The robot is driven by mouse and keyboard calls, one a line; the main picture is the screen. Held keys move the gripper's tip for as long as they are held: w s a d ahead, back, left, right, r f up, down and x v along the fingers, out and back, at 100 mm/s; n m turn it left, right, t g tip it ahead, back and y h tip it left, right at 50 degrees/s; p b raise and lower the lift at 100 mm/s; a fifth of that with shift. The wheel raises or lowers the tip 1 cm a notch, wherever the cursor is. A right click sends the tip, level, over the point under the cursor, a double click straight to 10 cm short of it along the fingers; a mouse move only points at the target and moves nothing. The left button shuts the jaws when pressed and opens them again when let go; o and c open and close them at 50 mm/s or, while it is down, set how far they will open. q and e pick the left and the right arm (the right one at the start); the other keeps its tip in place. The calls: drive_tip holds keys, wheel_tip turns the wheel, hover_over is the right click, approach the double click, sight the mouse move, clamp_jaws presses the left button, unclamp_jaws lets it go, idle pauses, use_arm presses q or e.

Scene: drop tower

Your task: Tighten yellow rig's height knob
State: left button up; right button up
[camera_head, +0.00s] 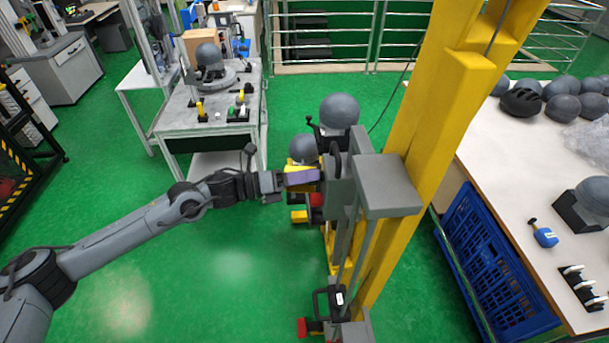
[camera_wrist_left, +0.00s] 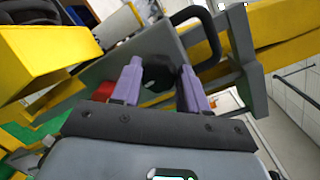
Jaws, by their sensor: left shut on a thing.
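The yellow rig (camera_head: 432,105) stands right of centre in the head view, a tall yellow column with a grey carriage (camera_head: 385,185) on it. My left gripper (camera_head: 316,176), with purple fingers, reaches the left side of the carriage from the left. In the left wrist view the black round height knob (camera_wrist_left: 158,75) sits between the two finger pads of my left gripper (camera_wrist_left: 161,70), against a grey plate. The gripper is shut on the knob. In the head view the knob is hidden behind the fingers and carriage. My right gripper is not in view.
Grey headforms (camera_head: 339,111) stand on the rig just beyond my gripper. A black handle (camera_wrist_left: 200,30) curves close by in the left wrist view. A white table (camera_head: 500,180) with helmets and a blue crate (camera_head: 490,265) are at right. Green floor at left is clear.

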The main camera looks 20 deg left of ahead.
use_arm(q)
drive_tip(key=shift+w+r+n+g+p, duration=0.1)
drive_tip(key=shift+n+g+p, duration=0.35)
drive_tip(key=shift+n+p, duration=1.4)
drive_tip(key=shift+f+n+g+p, duration=0.1)
drive_tip(key=shift+n+g+p, duration=0.4)
drive_tip(key=shift+n, duration=2.7)
drive_tip(key=shift+w+r+n+g+p, duration=0.1)
drive_tip(key=shift+n+g+p, duration=0.35)
drive_tip(key=shift+n+p, duration=1.4)
drive_tip(key=shift+n+b, duration=0.7)
drive_tip(key=shift+n, duration=0.1)
drive_tip(key=o, duration=1.1)
drive_tip(key=shift+a, duration=0.1)
drive_tip(key=shift+c, duration=0.2)
drive_tip(key=shift+s+a, duration=0.1)
drive_tip(key=b+v, duration=0.2)
drive_tip(key=v, duration=0.8)
drive_tip(key=shift+a, duration=0.25)
